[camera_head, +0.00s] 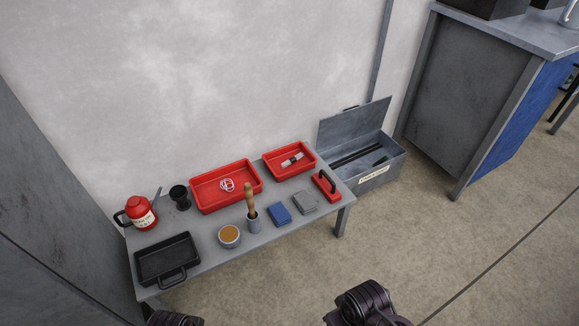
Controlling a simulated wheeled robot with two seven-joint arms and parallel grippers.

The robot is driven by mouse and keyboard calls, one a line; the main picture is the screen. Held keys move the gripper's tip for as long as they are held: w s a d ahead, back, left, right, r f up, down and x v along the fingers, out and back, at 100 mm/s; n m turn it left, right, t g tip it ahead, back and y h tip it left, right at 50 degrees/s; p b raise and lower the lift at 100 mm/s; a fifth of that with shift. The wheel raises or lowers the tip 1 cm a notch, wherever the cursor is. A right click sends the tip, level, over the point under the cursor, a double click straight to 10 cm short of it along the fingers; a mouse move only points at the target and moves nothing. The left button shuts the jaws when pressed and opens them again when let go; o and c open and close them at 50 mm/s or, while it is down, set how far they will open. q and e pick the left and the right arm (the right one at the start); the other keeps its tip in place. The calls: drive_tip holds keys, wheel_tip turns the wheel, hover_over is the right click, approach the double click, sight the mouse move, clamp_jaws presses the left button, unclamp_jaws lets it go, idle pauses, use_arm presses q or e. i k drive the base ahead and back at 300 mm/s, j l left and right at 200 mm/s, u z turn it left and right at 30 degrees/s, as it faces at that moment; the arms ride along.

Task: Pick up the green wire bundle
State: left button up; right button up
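A small dark green item (381,161) lies inside the open grey metal toolbox (392,169) at the right end of the table, next to long dark bars. It may be the green wire bundle, but it is too small to tell. No other green thing shows. The toolbox stands on the floor with its lid up against the wall. Only dark parts of my two arms show at the bottom edge, and neither gripper is in view.
A low grey table (210,245) holds a larger red tray (205,204), a smaller red tray (273,173), a red flask (140,213), a black pan (167,258), a bowl (230,237) and blocks. A workbench (463,105) stands at right. The floor in front is clear.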

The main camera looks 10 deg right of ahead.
sight(382, 160)
drive_tip(key=i+l+z, duration=0.3)
drive_tip(key=i+l, duration=0.15)
drive_tip(key=i+l+z, duration=0.25)
drive_tip(key=i, duration=0.3)
drive_tip(key=i+l+z, duration=0.3)
drive_tip(key=i+l, duration=0.15)
drive_tip(key=l, duration=0.15)
drive_tip(key=i+l, duration=0.15)
drive_tip(key=l, duration=0.15)
drive_tip(key=i+l, duration=0.2)
drive_tip(key=l, duration=0.1)
